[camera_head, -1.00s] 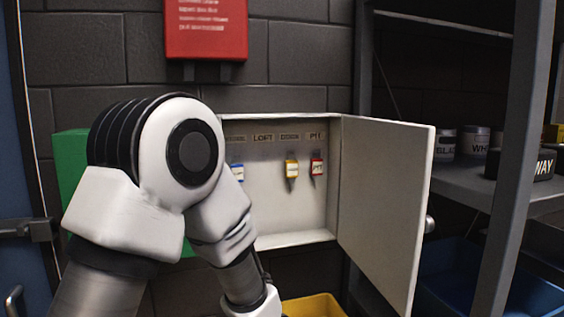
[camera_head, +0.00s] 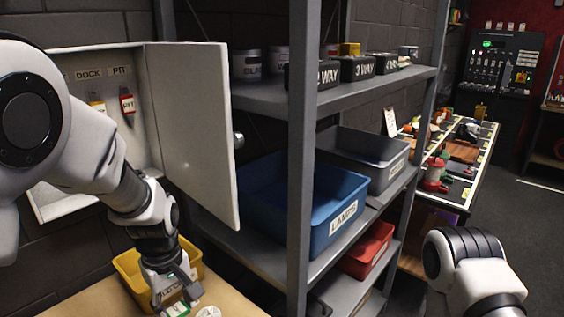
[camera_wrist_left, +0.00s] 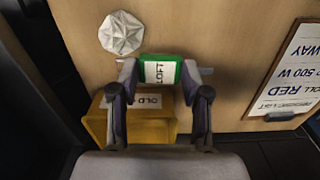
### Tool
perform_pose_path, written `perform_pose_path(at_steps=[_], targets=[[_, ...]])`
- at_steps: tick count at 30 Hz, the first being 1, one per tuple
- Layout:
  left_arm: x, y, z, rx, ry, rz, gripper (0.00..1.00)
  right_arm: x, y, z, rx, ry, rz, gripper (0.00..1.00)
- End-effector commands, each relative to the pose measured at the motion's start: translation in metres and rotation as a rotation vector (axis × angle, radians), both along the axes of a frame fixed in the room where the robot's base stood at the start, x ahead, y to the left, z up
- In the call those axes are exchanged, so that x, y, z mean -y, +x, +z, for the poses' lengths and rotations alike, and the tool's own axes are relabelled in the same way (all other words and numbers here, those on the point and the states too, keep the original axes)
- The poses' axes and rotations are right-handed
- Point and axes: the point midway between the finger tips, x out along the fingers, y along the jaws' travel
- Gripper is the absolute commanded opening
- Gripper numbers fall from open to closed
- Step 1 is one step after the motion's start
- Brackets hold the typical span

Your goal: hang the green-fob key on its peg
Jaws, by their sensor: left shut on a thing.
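The green-fob key (camera_wrist_left: 160,71) is between the fingers of my left gripper (camera_wrist_left: 160,80) in the left wrist view, its white label reading LOFT. In the head view the left gripper (camera_head: 174,290) is low, over the wooden table by the yellow bin, and the green fob (camera_head: 177,309) shows at its tip. The key cabinet (camera_head: 47,207) is open on the wall at left, above the gripper. A red-fob key (camera_head: 127,102) hangs under PIT and a yellow-fob key (camera_head: 97,104) under DOCK. My arm hides the cabinet's left part. My right gripper is out of view.
The cabinet door (camera_head: 198,130) stands open. A yellow bin (camera_head: 130,268) labelled OLD and crumpled white paper (camera_wrist_left: 121,33) are near the left gripper. A clipboard (camera_wrist_left: 291,70) lies at right in the wrist view. Shelves with a blue LAMPS bin (camera_head: 300,205) stand right.

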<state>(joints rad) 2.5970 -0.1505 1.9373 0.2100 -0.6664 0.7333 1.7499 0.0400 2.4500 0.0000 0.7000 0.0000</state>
Motion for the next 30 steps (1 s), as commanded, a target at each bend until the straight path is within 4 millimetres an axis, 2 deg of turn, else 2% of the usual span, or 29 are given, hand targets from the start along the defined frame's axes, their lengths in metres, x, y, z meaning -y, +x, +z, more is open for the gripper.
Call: perform_pose_path(at_steps=[3, 11, 18, 22, 30], targets=[[0.0052, -0.0017, 0.0026, 0.001, 0.002, -0.275, 0.07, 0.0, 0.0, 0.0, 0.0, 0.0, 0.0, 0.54], [0.0059, -0.005, 0.0024, 0.001, 0.0, -0.606, 0.07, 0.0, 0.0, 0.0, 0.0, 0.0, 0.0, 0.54], [0.0057, -0.005, 0.0022, 0.001, -0.001, -1.028, 0.07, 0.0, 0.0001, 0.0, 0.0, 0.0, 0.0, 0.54], [0.0056, -0.0051, 0.0022, 0.001, -0.001, -1.121, 0.07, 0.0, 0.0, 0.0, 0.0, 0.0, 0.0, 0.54], [0.0056, -0.0051, 0.0021, 0.001, -0.001, -1.111, 0.07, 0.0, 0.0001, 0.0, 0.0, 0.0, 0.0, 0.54]])
